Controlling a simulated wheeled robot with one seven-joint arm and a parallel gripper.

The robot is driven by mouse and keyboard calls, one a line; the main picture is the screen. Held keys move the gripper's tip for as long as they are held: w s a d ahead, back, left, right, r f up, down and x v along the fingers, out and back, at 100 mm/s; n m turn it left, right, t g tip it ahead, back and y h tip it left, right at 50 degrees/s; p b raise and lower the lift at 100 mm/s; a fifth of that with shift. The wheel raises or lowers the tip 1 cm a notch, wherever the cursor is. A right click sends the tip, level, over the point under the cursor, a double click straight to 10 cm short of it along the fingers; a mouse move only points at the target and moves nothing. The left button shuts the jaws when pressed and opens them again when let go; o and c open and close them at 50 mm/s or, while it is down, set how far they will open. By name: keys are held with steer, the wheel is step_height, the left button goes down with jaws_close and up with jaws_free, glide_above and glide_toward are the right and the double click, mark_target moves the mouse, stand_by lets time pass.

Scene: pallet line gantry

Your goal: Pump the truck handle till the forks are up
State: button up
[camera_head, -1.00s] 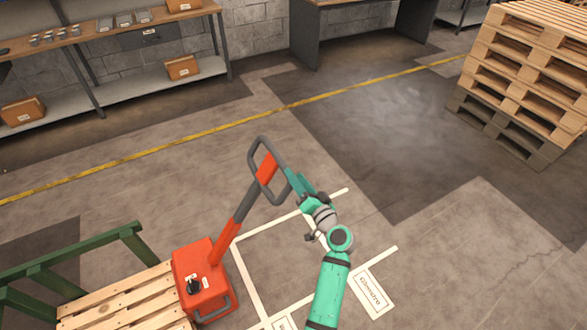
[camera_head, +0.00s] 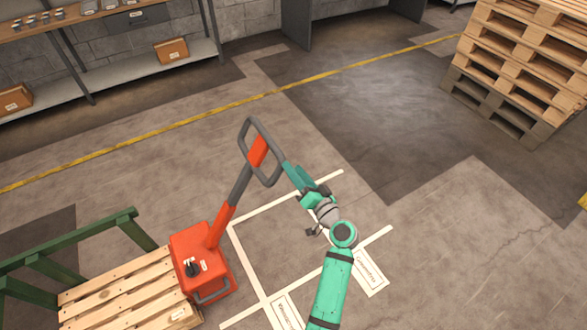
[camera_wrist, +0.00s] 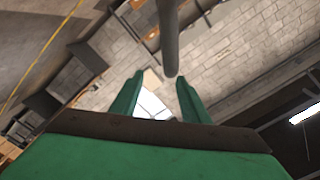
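The pallet truck has a red body (camera_head: 204,262) at the lower left. Its grey and red handle (camera_head: 236,190) leans up and to the right, ending in a grey loop (camera_head: 247,140). My gripper (camera_head: 285,166) is at the right side of this loop. In the wrist view my gripper (camera_wrist: 160,88) has its two green fingers apart. A grey bar of the handle (camera_wrist: 170,38) comes down from the top and ends between the fingertips, nearer the right one. No grip on the bar shows. A wooden pallet (camera_head: 130,290) lies beside the truck body; the forks are hidden.
A green rail (camera_head: 75,238) stands along the pallet's far side. White floor markings (camera_head: 250,272) lie right of the truck. Stacked pallets (camera_head: 525,60) stand at the upper right, shelving (camera_head: 140,70) at the upper left.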

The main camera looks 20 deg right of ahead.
steer(key=s+d, duration=0.1)
steer(key=s, duration=0.9)
steer(key=shift+s, duration=0.3)
stand_by(0.6)
steer(key=shift+d, duration=0.1)
stand_by(0.5)
